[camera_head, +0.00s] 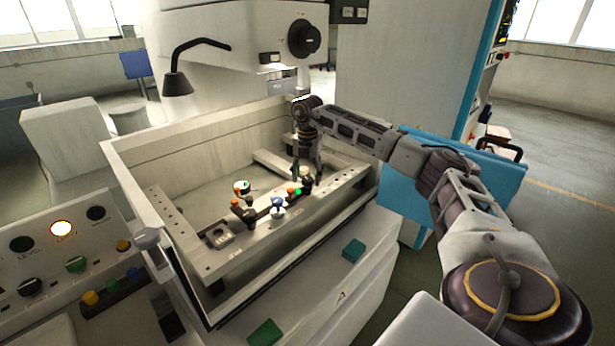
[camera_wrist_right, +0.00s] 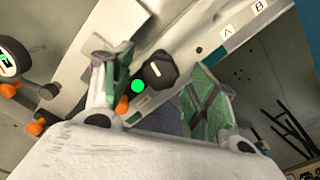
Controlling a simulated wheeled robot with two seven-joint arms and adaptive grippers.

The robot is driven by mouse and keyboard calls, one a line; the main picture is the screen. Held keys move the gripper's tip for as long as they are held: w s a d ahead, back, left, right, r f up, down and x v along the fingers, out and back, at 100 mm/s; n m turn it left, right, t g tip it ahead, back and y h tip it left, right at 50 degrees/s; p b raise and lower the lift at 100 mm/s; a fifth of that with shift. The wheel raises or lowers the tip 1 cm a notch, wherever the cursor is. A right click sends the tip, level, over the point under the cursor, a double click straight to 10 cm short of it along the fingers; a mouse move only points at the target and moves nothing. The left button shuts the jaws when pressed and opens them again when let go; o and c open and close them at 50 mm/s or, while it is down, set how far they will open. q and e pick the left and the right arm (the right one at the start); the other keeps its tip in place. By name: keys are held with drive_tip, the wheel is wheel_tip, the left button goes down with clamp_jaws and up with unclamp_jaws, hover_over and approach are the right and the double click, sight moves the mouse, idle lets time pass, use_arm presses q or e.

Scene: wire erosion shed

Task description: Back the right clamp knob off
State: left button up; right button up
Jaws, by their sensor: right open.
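The right clamp knob, dark with a white mark, shows in the right wrist view (camera_wrist_right: 158,70). It lies between the spread fingers of my right gripper (camera_wrist_right: 157,97), with gaps at the sides, and I see no grip on it. A bright green dot (camera_wrist_right: 138,86) and an orange tip (camera_wrist_right: 121,104) are beside it. In the head view my right gripper (camera_head: 307,166) points down over the right end of the clamp row, partly hiding the dark knob (camera_head: 307,186). My left gripper is not in view.
The machine's open tank (camera_head: 120,168) surrounds the clamp rail (camera_head: 290,232). A round gauge (camera_head: 241,187) and a blue-topped knob (camera_head: 278,202) stand left of my gripper. A lamp (camera_head: 177,84) hangs at upper left. The control panel (camera_head: 45,268) is at lower left.

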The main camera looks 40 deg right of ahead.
drive_tip(key=shift+f, duration=0.3)
drive_tip(key=c, duration=1)
drive_tip(key=shift+c, duration=0.2)
